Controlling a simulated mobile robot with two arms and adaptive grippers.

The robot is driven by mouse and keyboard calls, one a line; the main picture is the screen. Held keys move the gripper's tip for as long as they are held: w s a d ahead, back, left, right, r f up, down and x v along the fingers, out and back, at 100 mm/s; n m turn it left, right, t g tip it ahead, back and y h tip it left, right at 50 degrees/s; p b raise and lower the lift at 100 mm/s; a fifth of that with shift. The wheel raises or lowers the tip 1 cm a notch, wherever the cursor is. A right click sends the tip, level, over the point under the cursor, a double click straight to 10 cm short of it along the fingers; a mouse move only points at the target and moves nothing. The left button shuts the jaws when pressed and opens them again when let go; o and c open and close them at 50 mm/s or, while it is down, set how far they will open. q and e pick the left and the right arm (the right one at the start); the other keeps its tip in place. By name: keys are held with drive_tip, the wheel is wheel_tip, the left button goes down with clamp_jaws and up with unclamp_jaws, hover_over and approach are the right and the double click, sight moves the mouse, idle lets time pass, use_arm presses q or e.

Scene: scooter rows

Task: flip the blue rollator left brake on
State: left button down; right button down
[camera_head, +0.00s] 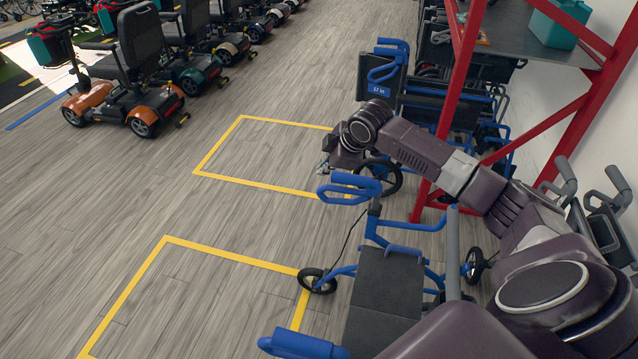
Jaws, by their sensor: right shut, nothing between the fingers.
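The blue rollator (388,283) stands at the lower centre, with a dark seat, blue frame and black wheels. A blue looped handle (350,188) rises at its far side. Another blue handle part (300,345) shows at the bottom edge. I cannot tell the state of the left brake. My right arm reaches in from the right over the rollator. My right gripper (324,168) is shut and empty, just above and left of the far blue handle; I cannot tell whether it touches it. My left gripper is not in view.
A red-framed rack (455,110) holding a teal box (556,25) stands at the right, near my arm. Yellow floor markings (215,248) and clear wooden floor lie left. Mobility scooters (130,95) line the upper left.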

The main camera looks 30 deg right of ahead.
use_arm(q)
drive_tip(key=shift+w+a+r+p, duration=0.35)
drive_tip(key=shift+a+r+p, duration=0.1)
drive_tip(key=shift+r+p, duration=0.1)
use_arm(e)
drive_tip(key=s+d+f+x, duration=0.1)
drive_tip(key=d+x, duration=0.1)
drive_tip(key=x, duration=0.9)
drive_tip(key=shift+f, duration=0.25)
drive_tip(key=shift+d+f, duration=0.1)
